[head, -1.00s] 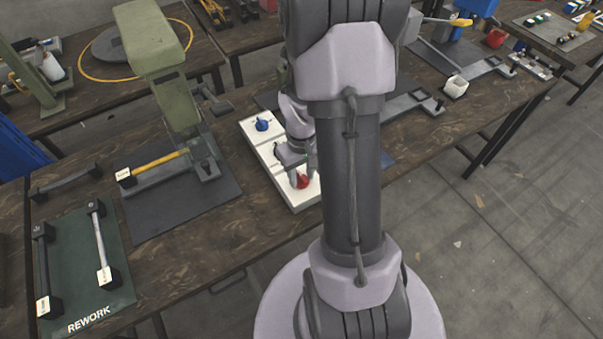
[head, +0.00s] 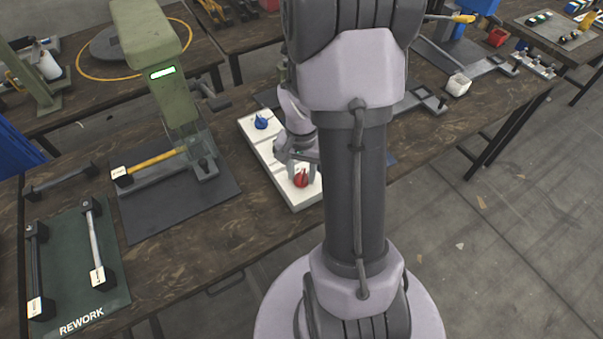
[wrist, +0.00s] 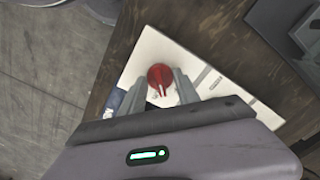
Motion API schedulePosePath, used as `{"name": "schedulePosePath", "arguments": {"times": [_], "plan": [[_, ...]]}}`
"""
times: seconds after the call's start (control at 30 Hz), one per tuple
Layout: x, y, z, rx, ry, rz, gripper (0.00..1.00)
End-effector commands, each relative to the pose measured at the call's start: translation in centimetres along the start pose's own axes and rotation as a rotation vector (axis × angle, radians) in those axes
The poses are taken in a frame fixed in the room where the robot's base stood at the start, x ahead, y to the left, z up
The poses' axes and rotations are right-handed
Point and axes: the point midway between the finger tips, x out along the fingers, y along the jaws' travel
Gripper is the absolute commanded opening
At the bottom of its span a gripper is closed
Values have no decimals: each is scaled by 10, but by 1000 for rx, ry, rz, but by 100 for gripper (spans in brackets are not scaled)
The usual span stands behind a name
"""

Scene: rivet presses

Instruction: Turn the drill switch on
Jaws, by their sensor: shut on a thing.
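A white switch panel (head: 308,197) lies on the bench with a red knob (head: 301,180) at its near end and a blue knob (head: 262,122) at its far end. My gripper (head: 297,164) is low over the panel at the red knob. In the wrist view, the two fingers (wrist: 161,78) stand on either side of the red knob (wrist: 160,74), shut on it. A dark shape between the fingers farther back is partly hidden. The panel's labels are too small to read, so I cannot tell which knob is the drill's.
A yellow-handled lever (head: 155,162) is on the press base. A green rework mat (head: 85,290) with bar handles lies at the near left. My own arm hides the bench middle.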

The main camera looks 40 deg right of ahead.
Motion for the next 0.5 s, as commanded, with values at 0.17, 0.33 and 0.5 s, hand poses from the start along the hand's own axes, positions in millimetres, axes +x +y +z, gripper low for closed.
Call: {"name": "schedulePosePath", "arguments": {"times": [0.17, 0.33, 0.5], "plan": [[1, 0, -1, 146, 2, -1, 0], [1, 0, -1, 264, 2, -1, 0], [0, 0, -1, 350, 2, -1, 0]]}}
